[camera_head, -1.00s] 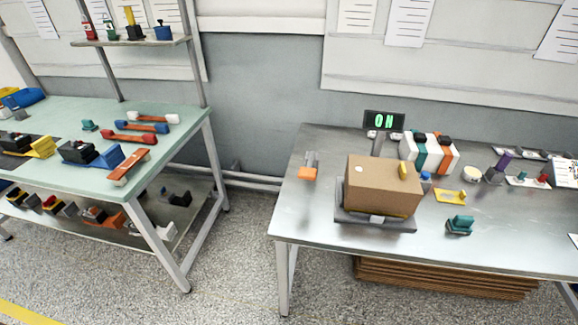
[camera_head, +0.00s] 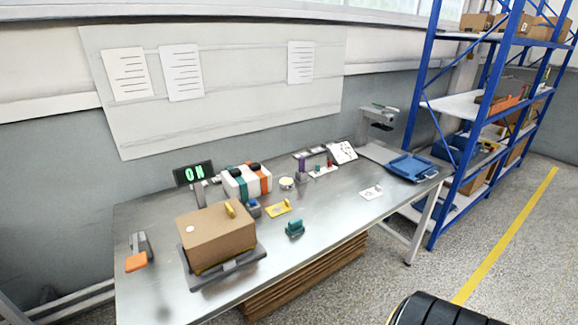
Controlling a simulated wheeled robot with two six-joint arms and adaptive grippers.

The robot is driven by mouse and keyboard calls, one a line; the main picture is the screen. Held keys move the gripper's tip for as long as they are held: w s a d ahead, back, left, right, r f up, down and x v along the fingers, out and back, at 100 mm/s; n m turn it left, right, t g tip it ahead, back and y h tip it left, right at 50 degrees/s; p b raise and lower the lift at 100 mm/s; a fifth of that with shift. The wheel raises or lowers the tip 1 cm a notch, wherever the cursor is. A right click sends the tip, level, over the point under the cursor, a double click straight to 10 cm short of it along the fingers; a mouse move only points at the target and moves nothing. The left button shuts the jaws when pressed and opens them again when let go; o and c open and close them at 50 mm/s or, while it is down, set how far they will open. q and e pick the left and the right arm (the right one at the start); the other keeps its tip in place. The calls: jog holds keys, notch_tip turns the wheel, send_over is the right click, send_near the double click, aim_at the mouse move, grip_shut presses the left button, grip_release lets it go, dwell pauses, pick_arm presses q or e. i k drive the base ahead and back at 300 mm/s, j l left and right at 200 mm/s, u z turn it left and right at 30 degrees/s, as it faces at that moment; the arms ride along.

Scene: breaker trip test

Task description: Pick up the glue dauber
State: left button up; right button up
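I cannot tell for sure which item is the glue dauber. Small things that stand on the steel table (camera_head: 310,238) include a purple upright piece (camera_head: 302,167), a round pale tin (camera_head: 287,183), a small red-topped piece (camera_head: 329,164) and a blue-topped item (camera_head: 253,205) close to the cardboard box (camera_head: 213,238). They are too small to make out well. Neither of my grippers is in view.
The box sits on a grey scale with a green-lit display (camera_head: 193,174) behind it. A teal block (camera_head: 295,228), a yellow piece (camera_head: 278,208) and a blue tray (camera_head: 412,167) are also on the table. Blue shelving (camera_head: 440,190) stands to the right. The table's front right is mostly bare.

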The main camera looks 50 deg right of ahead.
aim_at(302, 160)
jog(key=z, duration=1.55)
